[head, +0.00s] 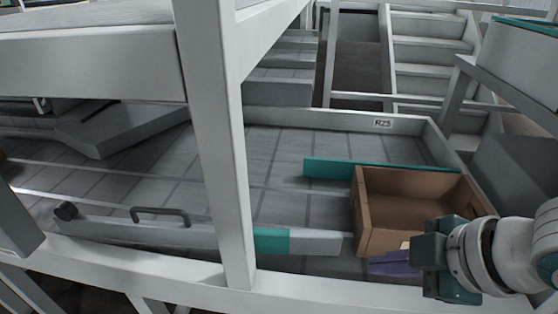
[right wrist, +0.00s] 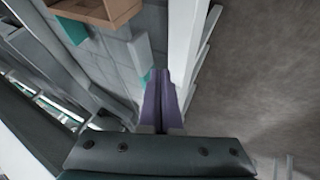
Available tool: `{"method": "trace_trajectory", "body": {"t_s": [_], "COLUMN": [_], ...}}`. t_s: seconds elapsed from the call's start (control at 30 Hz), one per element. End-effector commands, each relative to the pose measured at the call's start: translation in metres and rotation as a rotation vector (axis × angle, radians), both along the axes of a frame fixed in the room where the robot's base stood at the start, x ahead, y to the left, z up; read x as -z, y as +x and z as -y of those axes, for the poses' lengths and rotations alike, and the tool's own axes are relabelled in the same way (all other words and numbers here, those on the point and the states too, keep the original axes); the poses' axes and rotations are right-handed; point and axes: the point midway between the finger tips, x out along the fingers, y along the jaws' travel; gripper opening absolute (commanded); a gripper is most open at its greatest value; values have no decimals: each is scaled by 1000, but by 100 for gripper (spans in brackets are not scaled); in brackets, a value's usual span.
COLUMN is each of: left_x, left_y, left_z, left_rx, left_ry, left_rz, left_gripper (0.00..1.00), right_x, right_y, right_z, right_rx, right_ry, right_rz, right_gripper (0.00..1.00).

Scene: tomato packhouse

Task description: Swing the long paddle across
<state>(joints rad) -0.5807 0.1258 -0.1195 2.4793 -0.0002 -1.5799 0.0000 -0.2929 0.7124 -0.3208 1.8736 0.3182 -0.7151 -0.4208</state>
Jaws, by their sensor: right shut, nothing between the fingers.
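The long paddle (head: 310,241) is a grey bar lying along the near side of the tiled deck in the head view. It has a dark pivot knob at its left end, a dark grey handle (head: 160,213) on top and a teal band near its right end. That end also shows in the right wrist view (right wrist: 138,47). My right gripper (head: 374,265) has purple fingers, shut and empty, just right of the paddle's free end; they also show in the right wrist view (right wrist: 163,72). I cannot tell whether they touch it. My left gripper is not in view.
A brown open box (head: 385,228) stands on the deck beyond my right gripper, with a teal strip (head: 325,169) behind it. A white post (head: 222,150) crosses in front of the paddle. A white rail (head: 320,288) runs along the near edge. The middle deck is clear.

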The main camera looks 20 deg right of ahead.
Motion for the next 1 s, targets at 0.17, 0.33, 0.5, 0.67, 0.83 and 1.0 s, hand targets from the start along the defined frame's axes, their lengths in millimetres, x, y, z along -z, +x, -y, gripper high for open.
{"method": "trace_trajectory", "body": {"t_s": [0.17, 0.33, 0.5, 0.67, 0.83, 1.0], "left_x": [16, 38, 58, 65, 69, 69], "left_y": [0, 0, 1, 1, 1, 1], "left_z": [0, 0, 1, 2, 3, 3], "left_rx": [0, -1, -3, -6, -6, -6], "left_ry": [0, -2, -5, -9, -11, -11], "left_rz": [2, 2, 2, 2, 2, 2], "left_gripper": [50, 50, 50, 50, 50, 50], "right_x": [23, 55, 82, 78, 76, 75], "right_y": [16, 38, 58, 79, 90, 92], "right_z": [-4, -9, -13, -1, 4, 5], "right_rx": [3, 4, 4, 4, 2, 2], "right_ry": [4, 5, 4, 2, 0, 3], "right_rz": [1, 1, 0, 1, -1, -2], "right_gripper": [0, 0, 0, 0, 0, 0]}}
